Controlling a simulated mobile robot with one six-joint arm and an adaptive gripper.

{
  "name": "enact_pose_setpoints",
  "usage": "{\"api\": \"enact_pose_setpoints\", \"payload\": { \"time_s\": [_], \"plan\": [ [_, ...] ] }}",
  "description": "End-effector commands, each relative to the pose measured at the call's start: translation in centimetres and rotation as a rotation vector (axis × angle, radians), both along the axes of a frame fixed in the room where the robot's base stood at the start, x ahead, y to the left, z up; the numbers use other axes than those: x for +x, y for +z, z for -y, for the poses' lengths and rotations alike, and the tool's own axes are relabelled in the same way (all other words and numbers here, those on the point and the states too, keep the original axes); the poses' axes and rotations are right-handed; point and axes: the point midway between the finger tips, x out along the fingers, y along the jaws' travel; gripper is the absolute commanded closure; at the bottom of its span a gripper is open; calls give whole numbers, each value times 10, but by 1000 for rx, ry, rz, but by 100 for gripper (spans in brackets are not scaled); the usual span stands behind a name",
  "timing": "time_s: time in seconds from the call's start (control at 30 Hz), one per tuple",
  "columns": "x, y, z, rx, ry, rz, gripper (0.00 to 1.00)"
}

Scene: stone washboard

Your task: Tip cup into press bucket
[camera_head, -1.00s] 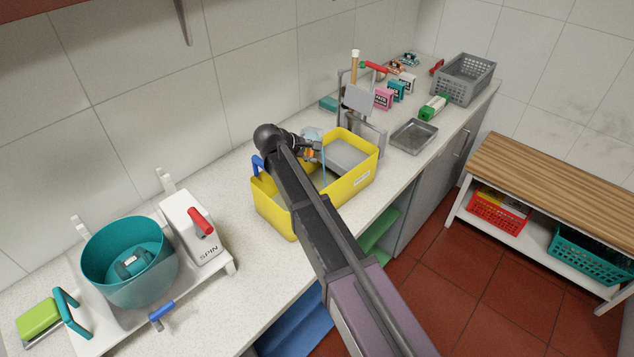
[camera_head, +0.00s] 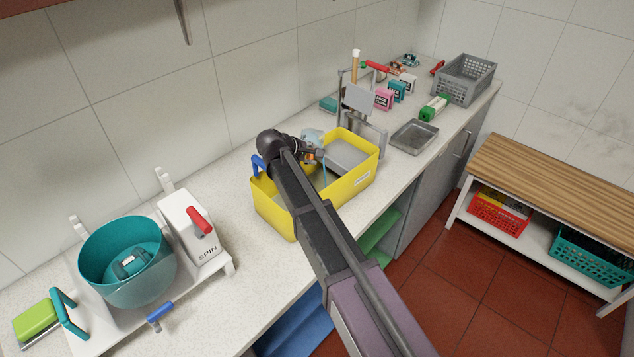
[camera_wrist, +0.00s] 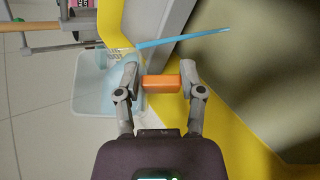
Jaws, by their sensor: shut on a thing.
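The cup (camera_head: 312,136) is pale blue and see-through, with an orange handle (camera_wrist: 162,83). My gripper (camera_head: 313,155) is shut on that handle; in the wrist view its two fingers (camera_wrist: 163,78) press on the handle's ends. The cup body shows left of the fingers in the wrist view (camera_wrist: 95,85) and looks tipped. A thin blue stream (camera_wrist: 185,37) runs from its rim. In the head view the stream (camera_head: 324,172) drops inside the yellow press bucket (camera_head: 345,188). My arm hides part of the bucket and its inside.
A grey press frame (camera_head: 358,98) stands at the bucket's far end. A metal tray (camera_head: 414,137), small boxes and a grey basket (camera_head: 464,78) lie beyond. A teal spin bowl (camera_head: 128,262) stands at the left. Bare counter (camera_head: 245,255) lies between it and the bucket.

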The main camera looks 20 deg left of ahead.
Motion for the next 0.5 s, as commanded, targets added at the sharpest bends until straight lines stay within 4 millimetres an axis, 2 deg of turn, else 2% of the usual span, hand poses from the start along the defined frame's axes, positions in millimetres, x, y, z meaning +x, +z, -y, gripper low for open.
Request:
{"api": "enact_pose_setpoints", "payload": {
  "time_s": [0.5],
  "plan": [
    [-1,0,2,44,0,35,98]
  ]
}}
